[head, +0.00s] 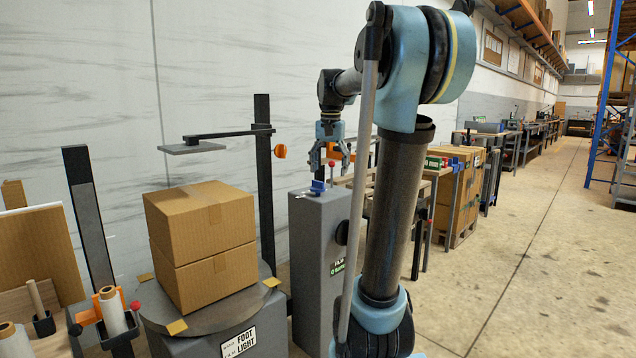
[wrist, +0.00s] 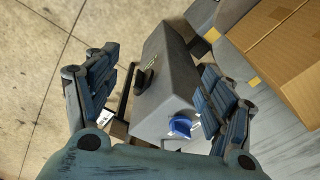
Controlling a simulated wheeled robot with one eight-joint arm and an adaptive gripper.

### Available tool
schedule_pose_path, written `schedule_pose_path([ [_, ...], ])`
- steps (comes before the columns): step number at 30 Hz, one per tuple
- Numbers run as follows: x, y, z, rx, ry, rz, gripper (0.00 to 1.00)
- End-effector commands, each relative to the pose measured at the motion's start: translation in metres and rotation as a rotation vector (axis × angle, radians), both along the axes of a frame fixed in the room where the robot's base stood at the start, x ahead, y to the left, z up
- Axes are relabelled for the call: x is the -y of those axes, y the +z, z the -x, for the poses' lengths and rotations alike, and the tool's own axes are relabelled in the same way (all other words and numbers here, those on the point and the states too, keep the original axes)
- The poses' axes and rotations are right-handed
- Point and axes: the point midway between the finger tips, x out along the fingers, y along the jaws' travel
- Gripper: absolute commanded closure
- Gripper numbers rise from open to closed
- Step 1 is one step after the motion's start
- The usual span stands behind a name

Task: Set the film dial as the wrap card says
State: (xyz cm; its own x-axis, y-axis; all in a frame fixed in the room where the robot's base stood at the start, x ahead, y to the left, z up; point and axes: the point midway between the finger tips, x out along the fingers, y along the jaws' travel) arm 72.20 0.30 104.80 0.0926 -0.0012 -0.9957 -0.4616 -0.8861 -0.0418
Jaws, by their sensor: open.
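The wrap card (head: 239,343) is a white label on the front of the turntable base; its large words read FOOT and LIGHT, and the small words beside them look like BASE and FILM. A grey pillar (head: 313,255) stands right of the turntable. A dark round knob, perhaps the film dial (head: 342,233), is on its side, above a small green-and-white label (head: 338,267); the black knob shows in the wrist view (wrist: 146,80). Its setting is unreadable. My gripper (head: 331,165) is open and empty above the pillar; in the wrist view its fingers (wrist: 158,72) spread either side of it.
Two stacked cartons (head: 205,245) sit on the round turntable (head: 160,308). A blue part (head: 318,187) is on the pillar's top. A dark mast (head: 264,180) with a side arm stands behind. Open floor (head: 520,260) lies to the right.

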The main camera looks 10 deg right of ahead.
Motion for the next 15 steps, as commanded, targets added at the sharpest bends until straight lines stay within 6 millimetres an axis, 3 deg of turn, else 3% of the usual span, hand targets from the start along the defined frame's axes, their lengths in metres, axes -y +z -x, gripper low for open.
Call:
schedule_pose_path([
  [1,0.0,0.01,-0.019,-0.004,-0.023,-0.002,0.25],
  [6,0.001,0.034,-0.073,-0.023,-0.108,-0.01,0.25],
  [15,0.001,0.06,-0.167,-0.053,-0.258,-0.018,0.25],
])
